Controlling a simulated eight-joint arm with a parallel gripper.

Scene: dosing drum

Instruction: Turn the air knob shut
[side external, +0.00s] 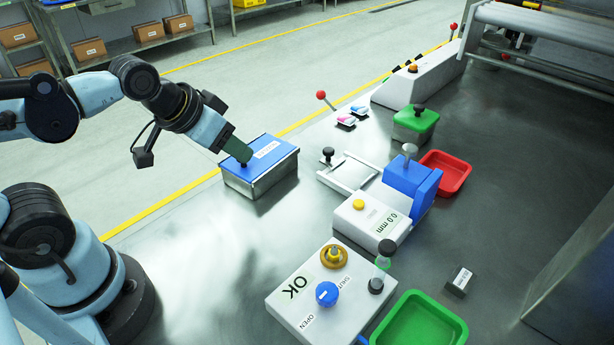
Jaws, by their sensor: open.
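The air knob (327,293) is a round blue knob with a small white mark, on the sloped top of a white control box (299,312). The labels OPEN and SHUT are printed beside the knob; I cannot tell clearly which one the mark points to. My gripper (243,158) is far up and left of the knob, pointing down over the blue-lidded metal box. Its open jaws are at the small dark lid knob (246,162); whether they touch it is unclear. Nothing is seen held.
The blue-lidded box (262,182) stands under my gripper. A yellow knob (333,256) and a black knob (376,285) are on the control box. A gauge (370,222) stands behind it and a green tray (423,322) to its right. The bench left of the control box is clear.

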